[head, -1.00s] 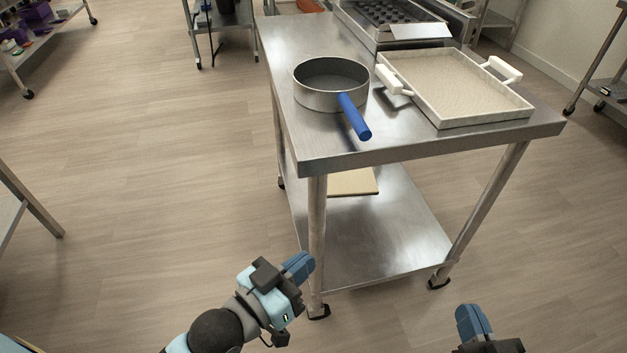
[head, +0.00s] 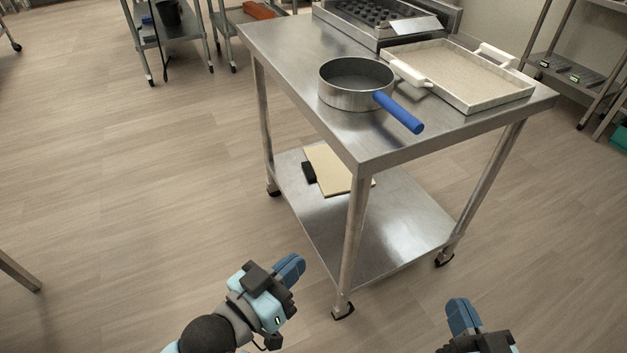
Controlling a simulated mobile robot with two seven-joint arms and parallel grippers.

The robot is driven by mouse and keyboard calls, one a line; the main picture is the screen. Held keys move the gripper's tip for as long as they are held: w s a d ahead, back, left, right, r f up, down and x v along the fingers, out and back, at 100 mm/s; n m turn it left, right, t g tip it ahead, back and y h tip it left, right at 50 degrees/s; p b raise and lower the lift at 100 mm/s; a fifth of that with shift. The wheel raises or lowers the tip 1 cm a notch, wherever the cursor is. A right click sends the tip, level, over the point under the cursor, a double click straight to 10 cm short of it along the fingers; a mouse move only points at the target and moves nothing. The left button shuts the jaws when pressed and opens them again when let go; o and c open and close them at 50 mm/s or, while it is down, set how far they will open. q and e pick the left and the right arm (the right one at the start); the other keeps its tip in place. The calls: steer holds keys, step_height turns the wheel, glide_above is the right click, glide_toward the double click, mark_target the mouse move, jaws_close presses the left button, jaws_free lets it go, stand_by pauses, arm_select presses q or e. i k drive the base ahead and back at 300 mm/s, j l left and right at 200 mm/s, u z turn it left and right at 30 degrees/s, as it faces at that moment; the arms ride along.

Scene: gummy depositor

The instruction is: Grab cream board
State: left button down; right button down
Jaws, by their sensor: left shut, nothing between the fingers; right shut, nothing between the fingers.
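The cream board (head: 332,172) lies flat on the lower shelf of the steel cart, toward its left side. A dark block-like piece (head: 309,172) shows at its left edge. The cart's front leg and top hide part of the board's right side. My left gripper (head: 291,268) is shut and empty, in front of the cart and to the left of its front leg. My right gripper (head: 463,316) is shut and empty at the bottom right, in front of the cart. Both are apart from the board.
The cart's steel top (head: 300,70) overhangs the lower shelf (head: 395,225). On top stand a round pan (head: 345,97) with a blue handle (head: 400,113), a white-handled tray (head: 480,98) and a depositor machine (head: 385,22). The floor left of the cart is clear.

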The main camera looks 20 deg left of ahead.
mark_target(333, 178)
steer(key=j+z, duration=0.35)
steer(key=j, duration=0.75)
steer(key=i+j+z, duration=0.1)
steer(key=j+z, duration=0.2)
steer(key=j, duration=0.75)
steer(key=i+j+z, duration=0.1)
steer(key=j, duration=0.25)
steer(key=i+j+z, duration=0.1)
steer(key=j, duration=0.25)
steer(key=j+z, duration=0.1)
steer(key=j, duration=0.25)
steer(key=i+j, duration=0.15)
steer(key=j, duration=0.25)
steer(key=i+j+z, duration=0.1)
steer(key=j, duration=0.25)
steer(key=i+j, duration=0.2)
steer(key=j, duration=0.2)
steer(key=i+j+z, duration=0.1)
steer(key=j, duration=0.3)
steer(key=i, duration=0.55)
